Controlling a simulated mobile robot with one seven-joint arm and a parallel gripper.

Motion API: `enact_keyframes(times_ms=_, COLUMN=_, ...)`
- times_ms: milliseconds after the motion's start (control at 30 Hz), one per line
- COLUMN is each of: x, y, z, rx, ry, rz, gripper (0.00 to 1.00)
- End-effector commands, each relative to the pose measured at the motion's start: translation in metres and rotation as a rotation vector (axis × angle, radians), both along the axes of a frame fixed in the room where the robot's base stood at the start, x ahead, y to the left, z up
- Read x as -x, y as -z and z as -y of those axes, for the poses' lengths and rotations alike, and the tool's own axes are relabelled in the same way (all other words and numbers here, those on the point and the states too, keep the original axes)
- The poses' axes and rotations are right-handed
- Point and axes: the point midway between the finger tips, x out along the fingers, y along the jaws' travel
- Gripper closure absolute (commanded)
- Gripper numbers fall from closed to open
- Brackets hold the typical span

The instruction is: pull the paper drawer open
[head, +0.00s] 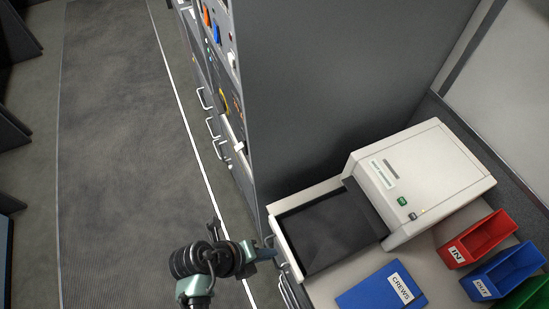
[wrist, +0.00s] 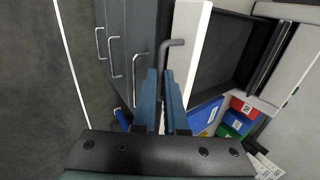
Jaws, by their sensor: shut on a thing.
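The paper drawer (head: 284,240) stands well out from the white printer (head: 425,185) toward the aisle, and its dark, empty-looking inside shows. In the wrist view its white front (wrist: 191,42) is at the top middle, with a grey bar handle (wrist: 164,55) on it. My gripper (head: 272,252) is at the drawer's front, and its blue fingers (wrist: 165,88) are shut on the handle. The part of the handle between the fingertips is hidden.
A blue CREWS folder (head: 380,290) lies on the counter in front of the printer. Red (head: 478,240), blue (head: 505,270) and green trays stand to its right. A tall grey cabinet (head: 320,90) rises behind the drawer. The aisle floor (head: 120,150) at left is clear.

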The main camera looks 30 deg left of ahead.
Motion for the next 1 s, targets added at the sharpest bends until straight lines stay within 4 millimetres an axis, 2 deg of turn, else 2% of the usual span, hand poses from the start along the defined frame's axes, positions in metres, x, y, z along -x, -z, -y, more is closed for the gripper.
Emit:
enact_keyframes(times_ms=633, x=0.042, y=0.005, z=-0.031, rx=-0.002, ry=-0.001, rz=-0.002, gripper=1.00)
enact_keyframes(times_ms=1000, x=0.048, y=0.001, z=-0.034, rx=-0.002, ry=-0.001, rz=-0.004, gripper=1.00)
